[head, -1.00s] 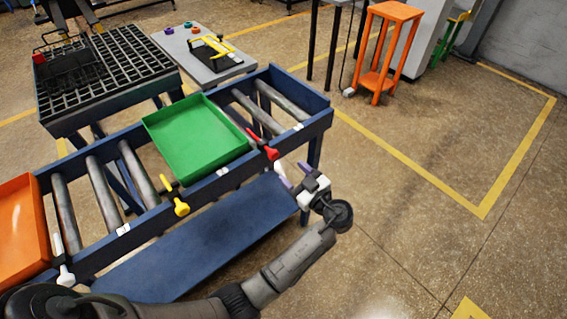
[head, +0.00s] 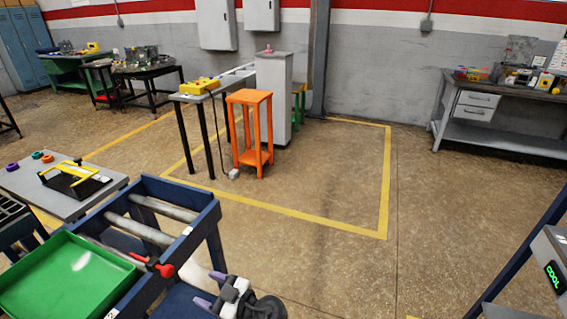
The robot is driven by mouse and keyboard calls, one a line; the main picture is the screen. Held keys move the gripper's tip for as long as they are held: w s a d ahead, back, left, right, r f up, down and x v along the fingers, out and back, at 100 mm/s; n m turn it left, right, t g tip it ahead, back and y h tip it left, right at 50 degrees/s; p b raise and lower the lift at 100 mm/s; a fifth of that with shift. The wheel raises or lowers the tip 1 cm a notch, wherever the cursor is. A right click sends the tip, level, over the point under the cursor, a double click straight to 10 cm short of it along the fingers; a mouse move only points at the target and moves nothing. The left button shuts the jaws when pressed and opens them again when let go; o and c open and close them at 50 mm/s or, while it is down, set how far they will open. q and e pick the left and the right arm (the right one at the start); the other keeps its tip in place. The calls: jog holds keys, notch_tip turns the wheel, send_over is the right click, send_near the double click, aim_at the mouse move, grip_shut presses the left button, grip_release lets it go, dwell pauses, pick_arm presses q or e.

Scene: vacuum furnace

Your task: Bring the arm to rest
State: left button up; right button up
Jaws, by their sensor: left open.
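My left gripper (head: 211,290) is low in the head view, at the right end of the blue roller conveyor. Its two purple-tipped fingers are apart, with nothing visible between them. It is close to the conveyor's end frame; I cannot tell whether it touches. Most of my left arm is cut off by the bottom edge. My right gripper is not in view.
A green tray (head: 68,278) lies on the roller conveyor (head: 207,222), near a red handle (head: 158,267). A grey table (head: 62,196) stands behind. An orange stool (head: 250,135) stands farther back. The middle floor is clear.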

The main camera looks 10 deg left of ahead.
pick_arm(q)
jog(key=s+d+r+m+t+h+p, duration=0.1)
jog(key=s+d+m+t+h, duration=0.15)
jog(key=m+h, duration=0.6)
jog(key=s+d+m+t+h, duration=0.1)
jog(key=d+m+t+h, duration=0.3)
jog(key=m+h, duration=0.45)
jog(key=s+a+f+m+g+h+p, duration=0.1)
jog(key=s+f+m+g+p, duration=0.3)
jog(key=s, duration=1)
jog(key=s+a+f+n+g, duration=0.15)
jog(key=s+f, duration=0.55)
jog(key=s, duration=0.7)
notch_tip(320, 180, up, 38)
jog(key=p, duration=3.7)
jog(key=shift+w+d+m, duration=0.25)
jog(key=shift+d+m, duration=0.15)
jog(key=shift+m, duration=0.05)
jog(key=shift+f, duration=0.1)
